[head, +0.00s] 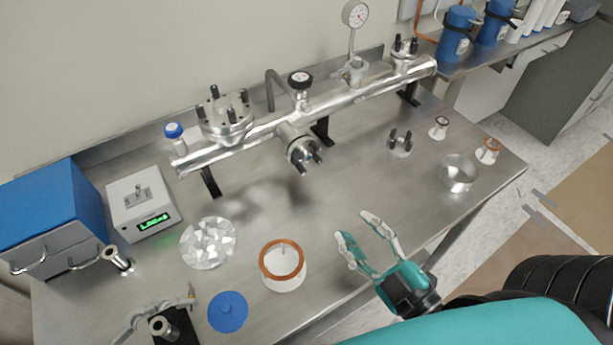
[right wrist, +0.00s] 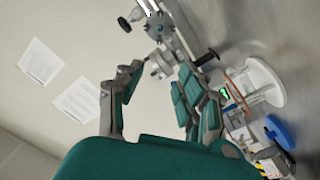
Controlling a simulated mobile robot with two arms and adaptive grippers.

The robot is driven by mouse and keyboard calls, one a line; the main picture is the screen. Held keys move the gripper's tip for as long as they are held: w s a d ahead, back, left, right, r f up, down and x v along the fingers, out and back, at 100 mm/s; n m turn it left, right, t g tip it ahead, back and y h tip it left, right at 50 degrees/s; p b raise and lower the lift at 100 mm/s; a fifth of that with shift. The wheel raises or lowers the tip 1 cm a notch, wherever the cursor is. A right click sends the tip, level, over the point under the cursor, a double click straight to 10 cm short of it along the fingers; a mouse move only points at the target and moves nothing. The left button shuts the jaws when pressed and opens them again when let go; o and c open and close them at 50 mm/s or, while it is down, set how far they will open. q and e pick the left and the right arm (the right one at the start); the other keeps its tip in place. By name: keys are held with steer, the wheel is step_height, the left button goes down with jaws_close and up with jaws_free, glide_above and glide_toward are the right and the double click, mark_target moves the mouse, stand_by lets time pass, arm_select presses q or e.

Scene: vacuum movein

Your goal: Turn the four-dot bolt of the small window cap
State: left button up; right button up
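The steel vacuum tube (head: 340,103) runs across the back of the bench on black supports. A small flanged cap with dark bolts (head: 304,154) faces forward at its middle. Another small bolted cap (head: 405,48) tops its right end. I cannot tell which is the window cap, and the dot marks are too small to read. My teal right gripper (head: 358,227) is open and empty above the front of the bench, in front of and apart from the tube. In the right wrist view its fingers (right wrist: 155,85) are spread, with the tube beyond them. My left gripper is out of view.
A large bolted flange (head: 227,117) tops the tube's left part. A copper-rimmed white piece (head: 283,271), a blue disc (head: 228,312) and a foil-like round dish (head: 208,243) lie at front left. A small bolted part (head: 400,143) and steel ring (head: 458,174) stand right.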

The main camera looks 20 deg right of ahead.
mark_target(302, 161)
steer(key=w+p, duration=0.2)
steer(key=w, duration=0.3)
steer(key=w+a+p, duration=0.1)
steer(key=w+p, duration=0.1)
steer(key=w, duration=0.4)
steer(key=w+a+p, duration=0.1)
steer(key=w+p, duration=0.1)
steer(key=w, duration=0.3)
steer(key=shift+w+a+r, duration=0.15)
steer(key=shift+r, duration=0.05)
steer(key=shift+w+f, duration=0.1)
steer(key=shift+w, duration=0.35)
jaws_close()
